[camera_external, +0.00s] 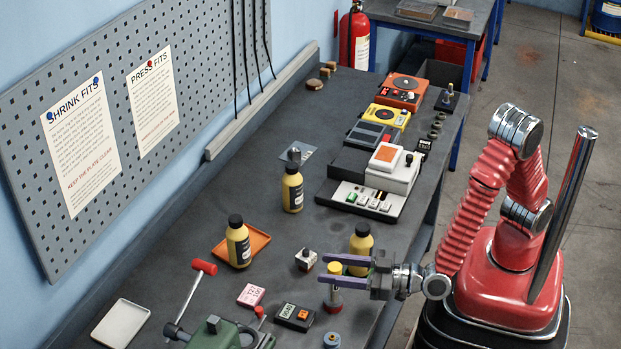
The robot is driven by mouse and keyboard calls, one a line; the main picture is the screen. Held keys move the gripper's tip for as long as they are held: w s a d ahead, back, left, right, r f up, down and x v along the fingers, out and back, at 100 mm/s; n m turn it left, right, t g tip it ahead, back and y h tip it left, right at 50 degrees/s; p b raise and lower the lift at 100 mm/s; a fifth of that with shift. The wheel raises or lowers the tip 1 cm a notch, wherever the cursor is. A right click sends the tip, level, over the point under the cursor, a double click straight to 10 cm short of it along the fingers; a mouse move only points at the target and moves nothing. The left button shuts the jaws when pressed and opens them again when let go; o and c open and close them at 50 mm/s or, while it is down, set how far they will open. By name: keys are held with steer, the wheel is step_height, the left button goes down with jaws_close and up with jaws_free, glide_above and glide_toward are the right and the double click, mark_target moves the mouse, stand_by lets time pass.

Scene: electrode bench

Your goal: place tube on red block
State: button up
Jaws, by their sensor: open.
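A small tube-like item (334,268) with a yellow top stands near the front right of the bench. A pale part and a red lower end show below the purple finger that crosses it. My gripper (322,269) is open, its two purple fingers pointing left at this item. The yellow top shows between the fingers; I cannot tell whether either finger touches it. A pinkish-red block (251,295) with white lettering lies flat to the left of the gripper, with nothing on top.
A black block (295,316) lies beside the red block. A dark-and-white cube (306,260) is close left of the fingertips. Yellow bottles (239,246) (292,192) (361,245) stand around. A red-headed hammer (190,298) and green vise (215,335) are at the front.

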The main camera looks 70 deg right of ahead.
steer(key=shift+r, duration=0.15)
steer(key=v, duration=1.2)
stand_by(0.6)
